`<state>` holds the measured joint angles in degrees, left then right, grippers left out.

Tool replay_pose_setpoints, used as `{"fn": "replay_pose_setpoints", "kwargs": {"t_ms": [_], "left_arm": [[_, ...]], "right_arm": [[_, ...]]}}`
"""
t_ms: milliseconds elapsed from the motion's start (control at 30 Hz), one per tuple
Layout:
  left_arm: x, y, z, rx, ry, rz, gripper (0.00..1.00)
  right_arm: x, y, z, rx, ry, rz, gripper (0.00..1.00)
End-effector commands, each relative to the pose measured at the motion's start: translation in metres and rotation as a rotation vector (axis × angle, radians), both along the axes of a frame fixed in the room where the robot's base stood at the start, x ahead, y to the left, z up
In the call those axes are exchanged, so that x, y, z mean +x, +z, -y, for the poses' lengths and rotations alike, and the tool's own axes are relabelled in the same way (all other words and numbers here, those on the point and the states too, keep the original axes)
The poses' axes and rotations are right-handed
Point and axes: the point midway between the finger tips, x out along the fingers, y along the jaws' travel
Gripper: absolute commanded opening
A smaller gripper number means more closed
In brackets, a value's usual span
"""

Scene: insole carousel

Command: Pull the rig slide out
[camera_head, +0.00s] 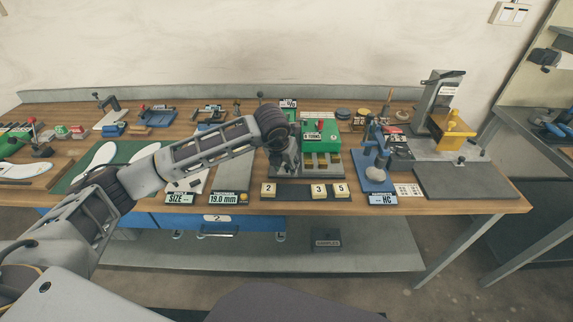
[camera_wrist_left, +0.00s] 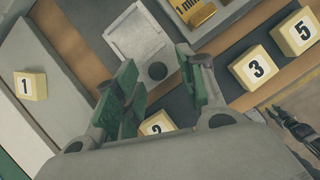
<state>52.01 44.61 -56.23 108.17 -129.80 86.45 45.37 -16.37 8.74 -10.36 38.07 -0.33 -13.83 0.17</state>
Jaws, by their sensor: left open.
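The rig (camera_head: 320,130) is a green-topped device with a label and a grey base, near the middle of the bench. My left gripper (camera_wrist_left: 172,78) is open, with its green-padded fingers pointing down over the front of the rig. In the left wrist view, a light grey plate (camera_wrist_left: 133,36), which looks like the rig slide, lies ahead of the fingers. A dark round knob (camera_wrist_left: 157,71) shows between the fingertips; I cannot tell whether they touch it. In the head view my left wrist hides the slide's end.
Number blocks 2 (camera_head: 268,190), 3 (camera_head: 318,190) and 5 (camera_head: 340,188) stand on a dark strip in front of the rig. A block marked 1 (camera_wrist_left: 30,86) is at the left in the wrist view. A blue press (camera_head: 375,165) stands right of the rig.

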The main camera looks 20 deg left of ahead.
Motion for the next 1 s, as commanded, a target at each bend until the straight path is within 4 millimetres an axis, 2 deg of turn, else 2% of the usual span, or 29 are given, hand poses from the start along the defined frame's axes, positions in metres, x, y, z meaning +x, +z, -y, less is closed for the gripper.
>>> {"fn": "replay_pose_setpoints", "kwargs": {"t_ms": [267, 800, 1000], "left_arm": [[-0.008, 0.021, -0.001, 0.000, 0.000, 0.002, 0.40], [-0.037, 0.092, -0.004, -0.001, -0.001, 0.003, 0.40], [-0.043, 0.106, -0.005, -0.001, 0.000, 0.002, 0.40]], "right_arm": [[0.004, 0.000, -0.003, 0.003, 0.000, 0.005, 0.30], [0.005, 0.000, -0.004, 0.005, 0.000, 0.007, 0.30], [0.005, 0.000, -0.004, 0.005, 0.000, 0.007, 0.30]]}}
